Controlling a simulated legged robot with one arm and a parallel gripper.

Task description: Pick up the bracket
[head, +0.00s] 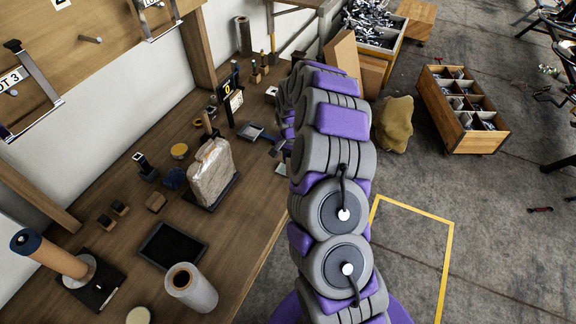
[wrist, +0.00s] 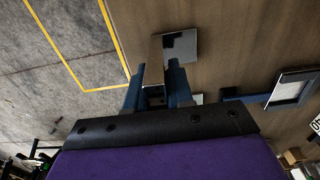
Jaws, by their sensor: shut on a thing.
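The bracket (wrist: 181,46) appears in the wrist view as a shiny grey, dark-patched plate with a narrow upright part beside it. My gripper (wrist: 157,70) has its two blue fingers on either side of that narrow part and is shut on it. The plate lies just beyond the fingertips, low over or on the wooden bench; I cannot tell if it touches. In the head view my arm hides most of the gripper, and a small pale plate (head: 282,168) that looks like the bracket shows beside the arm at the bench's right edge.
A sack (head: 394,124) and a divided crate (head: 462,108) stand on the floor, right.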

